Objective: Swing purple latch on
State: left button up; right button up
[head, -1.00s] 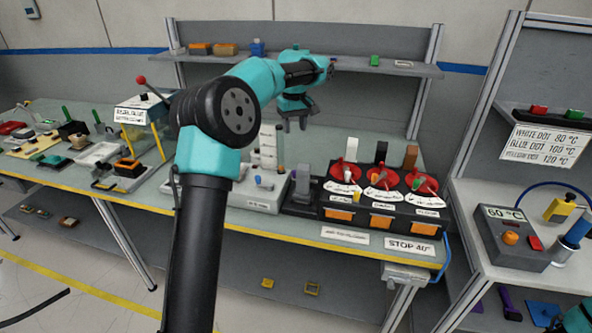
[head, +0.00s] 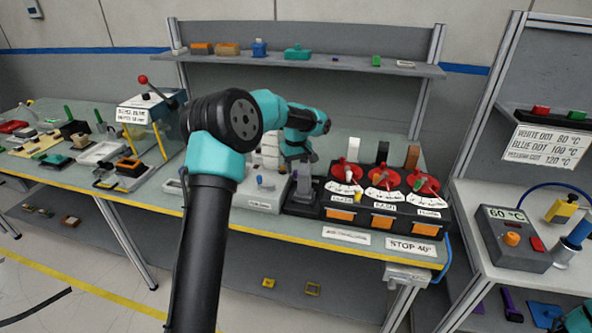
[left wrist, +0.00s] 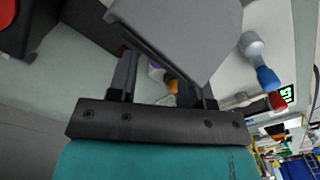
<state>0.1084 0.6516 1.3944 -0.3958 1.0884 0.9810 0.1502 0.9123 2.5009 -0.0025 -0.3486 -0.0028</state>
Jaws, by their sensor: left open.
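My left gripper (head: 298,165) is open, low over the bench between the white module and the dial panel. It also shows in the left wrist view (left wrist: 160,85), its fingers set apart. A grey upright block (head: 304,188) stands just below it. In the left wrist view a large grey plate (left wrist: 185,30) fills the space in front of the fingers and hides much behind it. I cannot tell whether the purple part is the latch, or whether the gripper touches anything.
The dial panel (head: 383,207) with red dials is close on the right. The white module (head: 262,195) with a blue-tipped lever is on the left. A shelf (head: 330,66) with small objects spans the back. A temperature box (head: 510,238) stands on the right-hand bench.

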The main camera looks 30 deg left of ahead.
pick_arm(q)
jog(key=shift+f, duration=0.85)
jog(key=shift+c, duration=0.3)
grip_shut()
jog(key=shift+w+m, duration=0.3)
jog(key=shift+m, duration=0.5)
jog(key=shift+o, duration=0.3)
grip_release()
jog(key=shift+r, duration=0.1)
